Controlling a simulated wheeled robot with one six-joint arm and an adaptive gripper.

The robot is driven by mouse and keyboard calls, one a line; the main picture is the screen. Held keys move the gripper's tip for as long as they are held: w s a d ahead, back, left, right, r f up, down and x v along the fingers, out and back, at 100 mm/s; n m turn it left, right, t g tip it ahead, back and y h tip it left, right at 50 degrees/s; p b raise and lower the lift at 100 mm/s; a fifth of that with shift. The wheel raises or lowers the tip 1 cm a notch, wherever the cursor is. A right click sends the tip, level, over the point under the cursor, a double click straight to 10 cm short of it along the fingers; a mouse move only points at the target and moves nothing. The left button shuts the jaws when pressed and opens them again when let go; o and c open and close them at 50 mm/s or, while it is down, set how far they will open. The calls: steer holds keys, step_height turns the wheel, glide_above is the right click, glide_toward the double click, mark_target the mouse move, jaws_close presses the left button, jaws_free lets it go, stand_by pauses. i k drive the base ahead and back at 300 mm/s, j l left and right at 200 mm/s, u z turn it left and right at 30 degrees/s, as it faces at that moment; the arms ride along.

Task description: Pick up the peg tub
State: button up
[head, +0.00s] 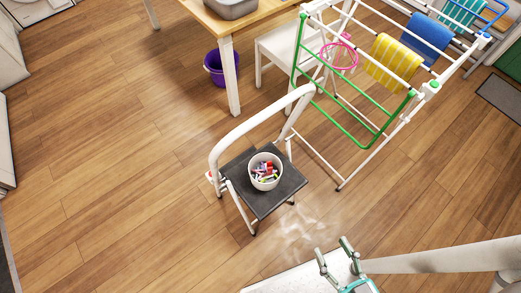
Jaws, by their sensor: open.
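The peg tub (254,180) is a small white round tub holding several coloured pegs. It stands upright on the dark seat of a white step stool (284,196), near the middle of the head view. My gripper (334,250) is at the lower right, open, with nothing seen between its fingers. It is apart from the tub, to the right of it and lower in the picture.
The stool's curved white rail (250,124) rises behind the tub. A drying rack (318,158) with towels stands at the upper right. A wooden table (272,22), a white chair (262,50) and a purple bucket (215,70) are behind. The floor at left is clear.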

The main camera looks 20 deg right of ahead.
mark_target(257, 165)
steer(key=k+j+z, duration=0.1)
steer(key=j+z, duration=0.3)
steer(key=j, duration=0.5)
steer(key=j+z, duration=0.25)
steer(key=j, duration=1.3)
steer(key=i, duration=0.05)
